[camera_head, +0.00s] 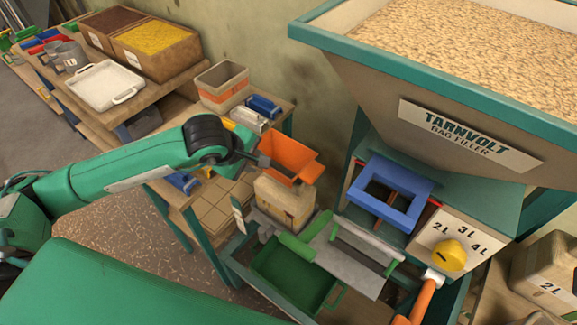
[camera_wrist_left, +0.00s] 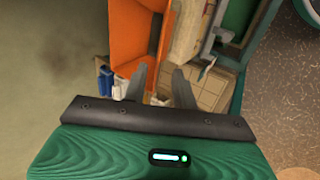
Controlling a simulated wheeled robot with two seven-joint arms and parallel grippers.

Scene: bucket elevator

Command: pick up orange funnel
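The orange funnel (camera_head: 289,153) is a square-mouthed hopper, upright at or just above the top of a tan paper bag (camera_head: 284,203) in the head view. Whether it touches the bag I cannot tell. My left gripper (camera_head: 264,161) is at the funnel's left side. In the left wrist view the funnel (camera_wrist_left: 128,40) fills the upper middle. The left finger overlaps the funnel's lower edge in the picture; contact is unclear. My right gripper is not in view.
The bag filler's hopper (camera_head: 460,110) stands at the right, with a blue frame (camera_head: 390,191) and yellow dial (camera_head: 450,255) below. A green tray (camera_head: 295,278) lies below the bag. A striped bin (camera_head: 222,87) and blue items (camera_head: 263,106) stand behind the funnel.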

